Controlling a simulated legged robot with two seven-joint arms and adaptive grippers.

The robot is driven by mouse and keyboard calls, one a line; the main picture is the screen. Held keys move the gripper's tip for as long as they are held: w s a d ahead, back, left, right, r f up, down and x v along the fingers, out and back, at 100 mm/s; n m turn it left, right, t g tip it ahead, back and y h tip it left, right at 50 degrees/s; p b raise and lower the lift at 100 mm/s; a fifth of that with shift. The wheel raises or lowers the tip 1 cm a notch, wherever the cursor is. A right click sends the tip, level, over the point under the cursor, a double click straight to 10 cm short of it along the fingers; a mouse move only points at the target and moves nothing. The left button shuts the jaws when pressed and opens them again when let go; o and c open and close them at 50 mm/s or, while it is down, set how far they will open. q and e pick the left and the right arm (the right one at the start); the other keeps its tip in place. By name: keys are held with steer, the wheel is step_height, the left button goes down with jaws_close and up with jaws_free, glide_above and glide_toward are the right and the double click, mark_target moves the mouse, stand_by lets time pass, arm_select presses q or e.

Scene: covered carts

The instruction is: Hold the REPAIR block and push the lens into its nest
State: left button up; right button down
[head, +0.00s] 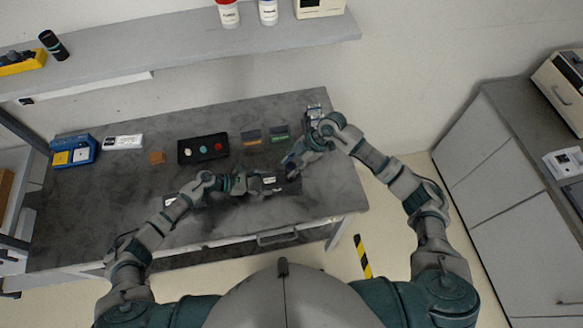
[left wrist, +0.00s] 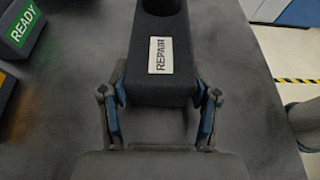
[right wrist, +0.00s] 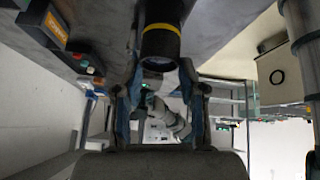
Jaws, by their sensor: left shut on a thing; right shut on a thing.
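The dark REPAIR block (left wrist: 158,84) lies on the grey table, its white label facing up in the left wrist view; it also shows in the head view (head: 275,188). My left gripper (left wrist: 163,112) is shut on its near end, one finger on each side. A dark round opening (left wrist: 160,4) shows at the block's far end, cut by the frame edge. My right gripper (right wrist: 162,100) is shut on the lens (right wrist: 160,45), a black cylinder with a yellow ring. In the head view my right gripper (head: 293,162) is just above the block's right part; the lens is too small to make out there.
Behind the block are a READY block (head: 279,136), an orange-labelled block (head: 251,138) and a black tray (head: 183,152) with coloured discs. A brown cube (head: 157,157) and a blue bin (head: 90,153) stand left. A wall shelf (head: 180,52) hangs above the back.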

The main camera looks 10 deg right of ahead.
step_height(320, 180, down, 3)
steer(key=shift+r, duration=0.1)
arm_select(q)
steer(key=shift+f, duration=0.1)
arm_select(e)
steer(key=c, duration=0.7)
jaws_free()
steer(key=shift+o, duration=0.2)
steer(key=v, duration=1.2)
steer(key=shift+r, duration=0.1)
arm_select(q)
steer(key=o, duration=1.2)
steer(key=shift+o, duration=0.2)
